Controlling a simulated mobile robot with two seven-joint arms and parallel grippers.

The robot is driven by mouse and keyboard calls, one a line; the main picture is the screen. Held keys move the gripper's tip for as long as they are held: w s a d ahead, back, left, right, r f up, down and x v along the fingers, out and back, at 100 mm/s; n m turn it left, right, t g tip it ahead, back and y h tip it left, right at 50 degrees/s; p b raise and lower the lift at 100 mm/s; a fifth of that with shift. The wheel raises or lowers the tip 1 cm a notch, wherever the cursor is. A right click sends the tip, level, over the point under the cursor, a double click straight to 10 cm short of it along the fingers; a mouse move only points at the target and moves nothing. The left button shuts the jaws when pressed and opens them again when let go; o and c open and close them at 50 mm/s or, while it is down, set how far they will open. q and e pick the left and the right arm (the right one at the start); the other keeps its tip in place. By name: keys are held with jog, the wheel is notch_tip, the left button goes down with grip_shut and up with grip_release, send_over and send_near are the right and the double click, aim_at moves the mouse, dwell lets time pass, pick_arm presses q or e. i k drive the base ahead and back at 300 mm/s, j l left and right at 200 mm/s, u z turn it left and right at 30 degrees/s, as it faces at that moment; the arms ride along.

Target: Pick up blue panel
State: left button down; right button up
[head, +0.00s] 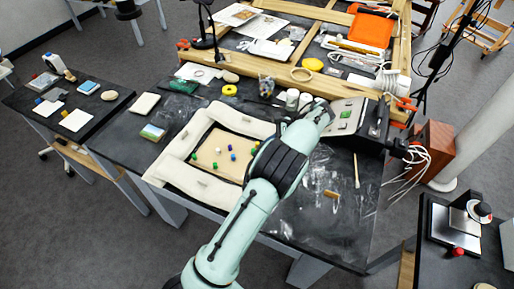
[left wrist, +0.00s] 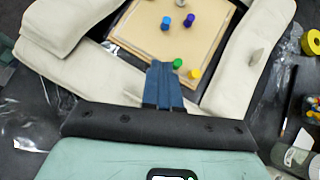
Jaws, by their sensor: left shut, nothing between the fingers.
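I cannot make out a clear blue panel. A flat piece with a blue-green face (head: 152,132) lies on the dark table left of the padded tray; I cannot tell if it is the panel. Small blue pegs stand on the tan board, one (left wrist: 165,22) clear in the left wrist view. My left gripper (left wrist: 163,68) shows blue fingers, shut and empty, over the tray's edge close to a green peg (left wrist: 177,63) and a yellow peg (left wrist: 195,73). In the head view its fingertips are hidden by my arm. My right gripper is not in view.
The padded cream tray (head: 166,168) frames the tan board. Yellow tape (head: 229,90), a jar of coloured bits (head: 266,85) and white containers (head: 292,98) stand behind. A wooden frame (head: 290,84) and an orange item (head: 371,30) lie farther back. The front-right tabletop (head: 318,225) is mostly clear.

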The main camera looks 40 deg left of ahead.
aim_at(153, 133)
jog(key=k, duration=1)
